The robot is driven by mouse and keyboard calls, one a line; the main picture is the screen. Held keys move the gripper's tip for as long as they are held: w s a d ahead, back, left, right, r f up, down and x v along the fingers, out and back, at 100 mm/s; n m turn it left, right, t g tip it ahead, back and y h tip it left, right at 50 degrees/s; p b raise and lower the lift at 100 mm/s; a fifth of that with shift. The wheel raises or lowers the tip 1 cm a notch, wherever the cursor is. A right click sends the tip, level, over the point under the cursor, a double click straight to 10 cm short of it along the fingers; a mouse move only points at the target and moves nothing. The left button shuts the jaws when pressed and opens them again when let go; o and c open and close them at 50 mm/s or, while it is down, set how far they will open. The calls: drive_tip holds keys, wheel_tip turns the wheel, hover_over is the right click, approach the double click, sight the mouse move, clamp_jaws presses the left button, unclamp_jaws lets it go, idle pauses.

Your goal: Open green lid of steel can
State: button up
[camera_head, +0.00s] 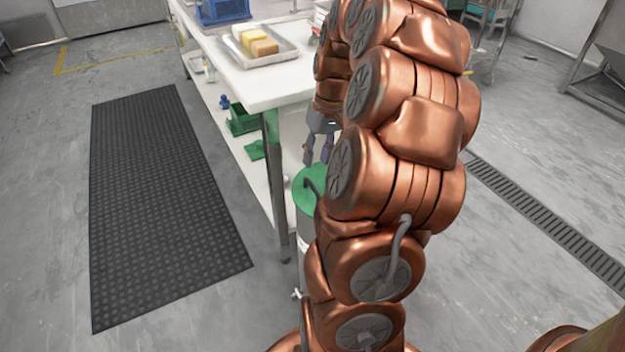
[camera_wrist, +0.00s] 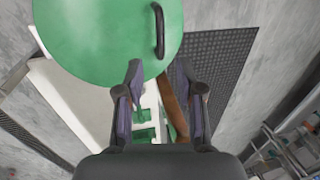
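The green lid (camera_head: 314,186) sits on top of the steel can (camera_head: 304,228), beside the corner of the white table; my arm hides most of the can in the head view. In the wrist view the lid (camera_wrist: 100,35) is a large green disc with a dark curved handle (camera_wrist: 158,30) near its right edge. My gripper (camera_wrist: 157,76) is open there, its two fingers pointing at the lid's near edge, with the handle ahead of the gap. Nothing is between the fingers. In the head view the gripper (camera_head: 318,158) is above the lid, partly behind my arm.
The white table (camera_head: 275,90) carries a tray (camera_head: 262,58) with yellow and tan blocks and a blue crate (camera_head: 222,10). Green items (camera_head: 243,121) lie on its lower shelf (camera_head: 235,140). A black mat (camera_head: 155,200) lies on open floor at left. A floor drain (camera_head: 540,215) runs at right.

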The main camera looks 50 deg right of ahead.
sight(311, 182)
drive_tip(key=f, duration=0.3)
drive_tip(key=a+f+b, duration=0.1)
drive_tip(key=f, duration=0.2)
drive_tip(key=shift+w+a+f, duration=0.15)
drive_tip(key=shift+w+f, duration=0.05)
drive_tip(key=shift+f, duration=0.05)
clamp_jaws()
idle(0.4)
